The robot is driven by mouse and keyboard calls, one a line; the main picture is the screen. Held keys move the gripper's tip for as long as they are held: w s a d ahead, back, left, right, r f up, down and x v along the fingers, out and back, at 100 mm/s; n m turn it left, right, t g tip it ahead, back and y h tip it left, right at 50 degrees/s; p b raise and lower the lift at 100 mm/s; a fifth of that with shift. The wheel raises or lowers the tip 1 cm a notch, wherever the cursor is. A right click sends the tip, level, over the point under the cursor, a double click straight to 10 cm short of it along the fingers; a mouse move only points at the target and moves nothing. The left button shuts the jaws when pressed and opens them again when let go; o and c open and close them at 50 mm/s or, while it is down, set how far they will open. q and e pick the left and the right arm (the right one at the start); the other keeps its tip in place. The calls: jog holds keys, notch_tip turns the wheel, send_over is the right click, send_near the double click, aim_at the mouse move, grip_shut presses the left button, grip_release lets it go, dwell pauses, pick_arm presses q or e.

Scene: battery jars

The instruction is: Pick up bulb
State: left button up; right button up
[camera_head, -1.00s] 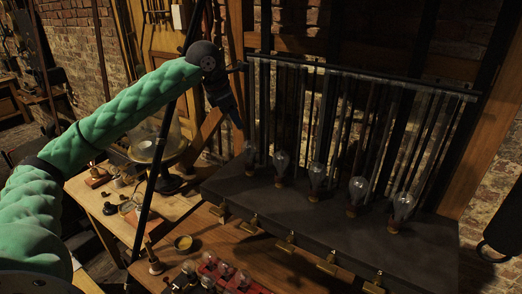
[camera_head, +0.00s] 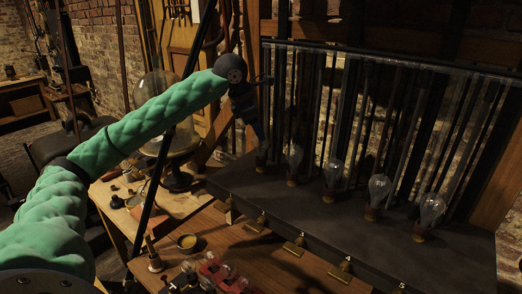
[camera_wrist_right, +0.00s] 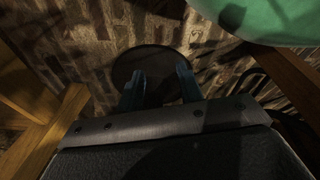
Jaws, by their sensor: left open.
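Several clear glass bulbs with brass bases stand in a row on a dark ledge (camera_head: 330,228) in the head view. They include the leftmost bulb (camera_head: 262,155), a middle bulb (camera_head: 334,174) and the rightmost bulb (camera_head: 431,208). My left gripper (camera_head: 254,122) is dark against a dark background, open, just above and left of the leftmost bulb; its fingertips are hard to make out. My right gripper (camera_wrist_right: 159,88) shows in its wrist view with two bluish fingers apart. No bulb shows between them.
Glass tubes stand upright behind the bulbs (camera_head: 390,120). A dark round disc (camera_wrist_right: 152,72) lies beyond my right fingers.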

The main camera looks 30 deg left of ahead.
aim_at(263, 145)
pick_arm(q)
jog(key=shift+p+x, duration=0.55)
jog(key=shift+x, duration=0.45)
jog(key=p+x, duration=0.2)
jog(key=x, duration=0.1)
jog(key=p+x, duration=0.1)
jog(key=p, duration=0.1)
jog(key=shift+s+a+f, duration=0.2)
jog(key=shift+f, duration=0.35)
jog(key=shift+w+f, duration=0.1)
jog(key=shift+f, duration=0.2)
pick_arm(e)
jog(key=s+d+f+g, duration=0.1)
jog(key=s+d+f, duration=0.1)
jog(key=s, duration=1)
jog(key=shift+d, duration=0.25)
jog(key=shift+w, duration=0.1)
pick_arm(q)
jog(key=c, duration=0.7)
pick_arm(e)
jog(key=shift+w+f, duration=0.1)
